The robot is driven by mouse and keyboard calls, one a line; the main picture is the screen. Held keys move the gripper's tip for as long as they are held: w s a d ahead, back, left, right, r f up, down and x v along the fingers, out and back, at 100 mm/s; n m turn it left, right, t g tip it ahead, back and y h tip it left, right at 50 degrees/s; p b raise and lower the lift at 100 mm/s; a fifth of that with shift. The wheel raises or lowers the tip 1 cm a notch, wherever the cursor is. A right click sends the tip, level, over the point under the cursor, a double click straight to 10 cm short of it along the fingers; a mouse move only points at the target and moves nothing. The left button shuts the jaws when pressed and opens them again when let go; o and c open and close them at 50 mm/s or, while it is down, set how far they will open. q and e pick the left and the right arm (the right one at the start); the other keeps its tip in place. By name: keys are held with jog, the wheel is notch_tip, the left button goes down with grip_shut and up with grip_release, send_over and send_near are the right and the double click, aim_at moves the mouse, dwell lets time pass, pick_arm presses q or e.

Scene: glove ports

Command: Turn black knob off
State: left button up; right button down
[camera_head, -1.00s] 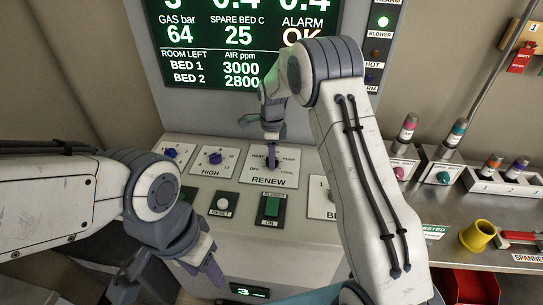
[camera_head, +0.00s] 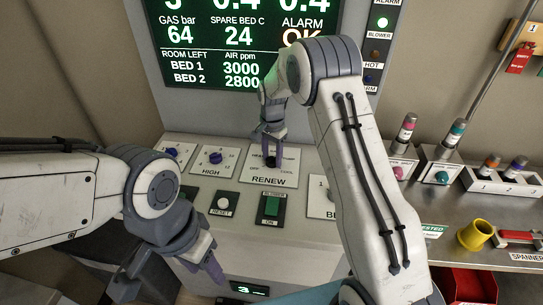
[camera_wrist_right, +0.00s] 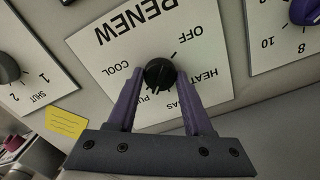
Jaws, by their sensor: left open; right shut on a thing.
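The black knob (camera_wrist_right: 160,74) sits on the white RENEW plate (camera_wrist_right: 100,50), upside down in the right wrist view, with OFF, HEAT, GAS and COOL around it. My right gripper (camera_wrist_right: 159,78) has its purple fingers on either side of the knob, shut on it. I cannot clearly tell where its pointer stands. In the head view my right gripper (camera_head: 273,148) is over the RENEW plate (camera_head: 270,181) and partly hides the knob. My left gripper (camera_head: 165,279) is open and empty, low in front of the panel.
Left of RENEW is the HIGH plate with a blue knob (camera_head: 215,157). Below are a white RESET button (camera_head: 224,202) and a green switch (camera_head: 271,206). A display (camera_head: 245,45) stands behind. A yellow cup (camera_head: 476,235) is on the right shelf.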

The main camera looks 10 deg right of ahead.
jog(key=n, duration=0.4)
jog(key=shift+w+r+n, duration=0.15)
jog(key=shift+n, duration=0.15)
jog(key=n, duration=0.3)
jog(key=shift+n, duration=0.3)
jog(key=n, duration=0.4)
jog(key=shift+n, duration=0.3)
jog(key=n, duration=0.3)
jog(key=shift+n, duration=0.3)
jog(key=n, duration=0.4)
jog(key=shift+w+n, duration=0.1)
jog(key=shift+n, duration=0.2)
jog(key=n, duration=0.3)
jog(key=shift+n, duration=0.3)
jog(key=n, duration=0.4)
jog(key=shift+n+p, duration=0.3)
jog(key=shift+n, duration=1.8)
